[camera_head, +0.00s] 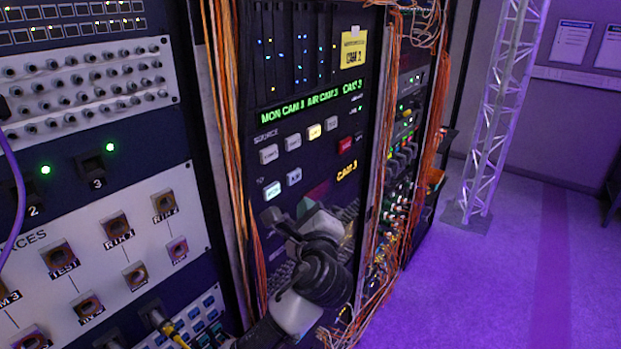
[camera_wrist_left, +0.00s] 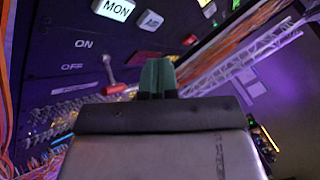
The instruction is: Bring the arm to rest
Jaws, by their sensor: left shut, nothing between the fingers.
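My left arm comes up from the bottom of the head view, in front of the central rack panel (camera_head: 290,135). My left gripper (camera_head: 304,212) is beside the lower part of this panel, below its buttons. In the left wrist view its dark green fingers (camera_wrist_left: 157,76) are together with nothing between them. Beyond them the panel shows a lit MON button (camera_wrist_left: 114,9), ON and OFF markings and a red-tipped lever (camera_wrist_left: 115,89). A gap to the panel cannot be judged exactly. My right gripper is not in view.
Orange cables (camera_head: 228,90) hang down the rack left of the panel, and more cables (camera_head: 440,110) run on the right. A patch panel (camera_head: 100,250) with sockets stands at left. A metal truss (camera_head: 494,110) stands at right on open purple-lit floor (camera_head: 500,285).

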